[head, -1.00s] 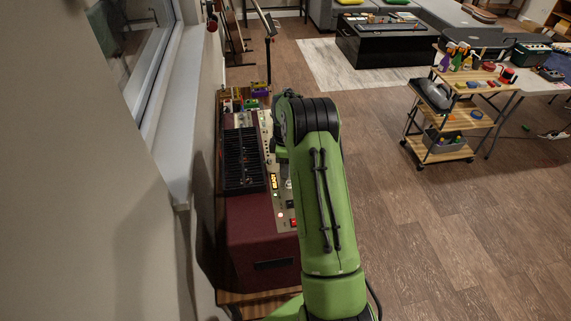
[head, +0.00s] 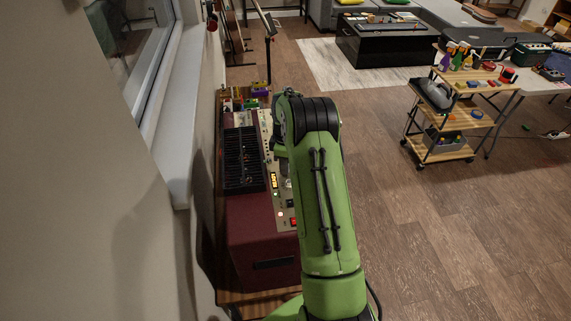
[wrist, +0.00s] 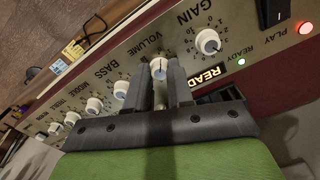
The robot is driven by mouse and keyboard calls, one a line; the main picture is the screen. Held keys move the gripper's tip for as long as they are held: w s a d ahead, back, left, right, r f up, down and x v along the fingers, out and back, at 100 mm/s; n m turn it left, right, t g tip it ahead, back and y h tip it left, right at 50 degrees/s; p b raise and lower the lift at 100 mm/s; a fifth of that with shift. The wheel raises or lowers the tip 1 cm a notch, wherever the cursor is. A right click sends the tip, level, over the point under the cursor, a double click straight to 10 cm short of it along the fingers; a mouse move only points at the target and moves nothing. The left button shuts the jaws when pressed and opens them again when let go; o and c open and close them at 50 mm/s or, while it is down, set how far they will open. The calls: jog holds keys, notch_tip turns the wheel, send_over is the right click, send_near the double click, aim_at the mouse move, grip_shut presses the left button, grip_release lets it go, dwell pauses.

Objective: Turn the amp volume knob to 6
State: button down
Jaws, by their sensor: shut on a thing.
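The amp (head: 262,240) is a dark red box with a beige control panel (head: 262,130), standing along the wall in the head view. In the wrist view the white volume knob (wrist: 158,66) sits on the panel under the word VOLUME, with the gain knob (wrist: 207,41) to its upper right. My gripper (wrist: 160,75) is shut on the volume knob, one dark finger on each side. The knob's pointer and most of its scale are too small or covered to read. In the head view my arm hides the gripper and the knob.
The bass knob (wrist: 121,90) and several more knobs line the panel to the left. A lit READY display (wrist: 207,75), a green light (wrist: 241,62) and a red light (wrist: 305,27) are at right. A wooden cart (head: 447,120) stands apart; the floor between is clear.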

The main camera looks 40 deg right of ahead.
jog(key=m+b, duration=0.1)
jog(key=m, duration=0.7)
jog(key=shift+m+b, duration=0.35)
jog(key=shift+m, duration=0.05)
jog(key=m, duration=0.4)
jog(key=shift+m+b, duration=0.3)
jog(key=m, duration=0.4)
jog(key=shift+b, duration=0.3)
jog(key=m, duration=0.4)
jog(key=shift+d+b, duration=0.1)
jog(key=shift+b, duration=0.25)
jog(key=m+b, duration=0.1)
jog(key=m, duration=0.3)
jog(key=shift+m, duration=0.3)
jog(key=m+b, duration=0.1)
jog(key=m, duration=0.3)
jog(key=shift+m, duration=0.3)
jog(key=shift+m+b, duration=0.95)
jog(key=shift+m, duration=0.85)
